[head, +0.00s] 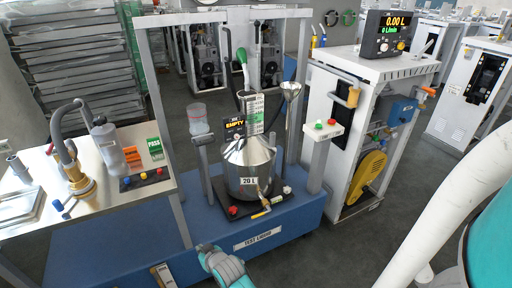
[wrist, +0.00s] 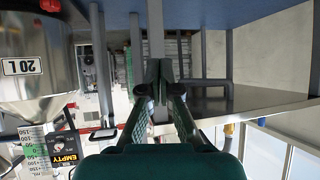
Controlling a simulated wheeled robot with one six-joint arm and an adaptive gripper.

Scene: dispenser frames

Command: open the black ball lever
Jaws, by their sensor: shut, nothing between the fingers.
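I cannot pick out a black ball lever with certainty in either view. The steel 20 L tank (head: 249,168) stands on the blue base, with a brass outlet valve (head: 262,194) and a yellow lever (head: 261,214) low at its front. A black curved piece and a green-handled part (head: 241,57) show above the tank. My gripper (head: 205,248) is low in front of the blue base, left of the TEST LIQUID label, apart from the tank. In the wrist view my gripper (wrist: 159,78) is shut and empty, and the tank (wrist: 38,90) appears upside down at left.
A steel table (head: 130,190) with a brass tap (head: 72,170) and a grey bottle (head: 108,150) stands at left. The blue base (head: 180,262) carries upright grey posts around the tank. A white cabinet (head: 345,185) with a yellow guard (head: 368,172) stands at right.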

